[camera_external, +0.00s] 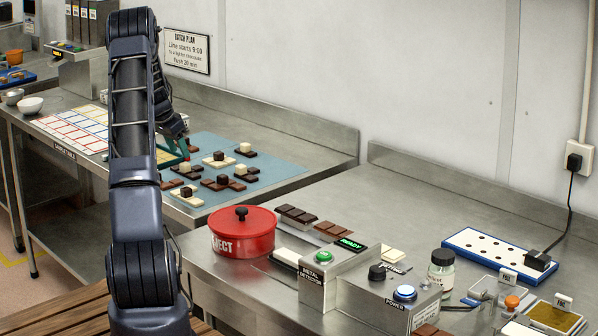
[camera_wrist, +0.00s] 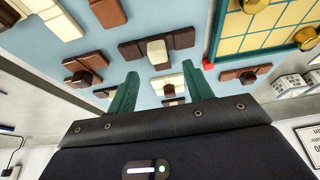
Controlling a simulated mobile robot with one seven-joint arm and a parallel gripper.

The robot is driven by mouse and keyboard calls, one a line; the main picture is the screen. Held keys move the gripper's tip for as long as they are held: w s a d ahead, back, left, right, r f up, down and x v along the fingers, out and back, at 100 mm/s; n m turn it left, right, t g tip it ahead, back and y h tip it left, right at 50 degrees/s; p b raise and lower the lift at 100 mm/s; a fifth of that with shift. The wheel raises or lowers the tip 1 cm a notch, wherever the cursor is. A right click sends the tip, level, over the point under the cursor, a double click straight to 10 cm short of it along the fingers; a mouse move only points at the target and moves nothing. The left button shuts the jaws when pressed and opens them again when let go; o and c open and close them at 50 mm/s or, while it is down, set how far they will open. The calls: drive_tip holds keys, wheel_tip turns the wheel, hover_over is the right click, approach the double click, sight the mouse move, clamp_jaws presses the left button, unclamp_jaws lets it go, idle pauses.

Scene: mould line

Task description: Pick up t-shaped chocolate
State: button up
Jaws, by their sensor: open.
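In the wrist view a dark bar with a cream block (camera_wrist: 157,50) lies just beyond my green fingertips. A cream piece with a dark block (camera_wrist: 168,88) shows between the fingers, partly hidden by my gripper body. A brown bar with a dark block (camera_wrist: 243,73) lies right of the fingers. My gripper (camera_wrist: 162,69) is open and empty. In the external view my gripper (camera_external: 173,158) is over the mat's left side, partly hidden by my arm.
A yellow-celled tray with green edges (camera_wrist: 262,32) and gold knobs is at upper right in the wrist view. A printed grid sheet (camera_external: 75,128) lies left of the mat. A red lidded pot (camera_external: 243,235) and a metal detector (camera_external: 335,275) stand on the nearer counter.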

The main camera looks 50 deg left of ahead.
sight(186, 163)
drive_tip(key=shift+x, duration=2.7)
drive_tip(key=shift+w+d, duration=0.1)
clamp_jaws()
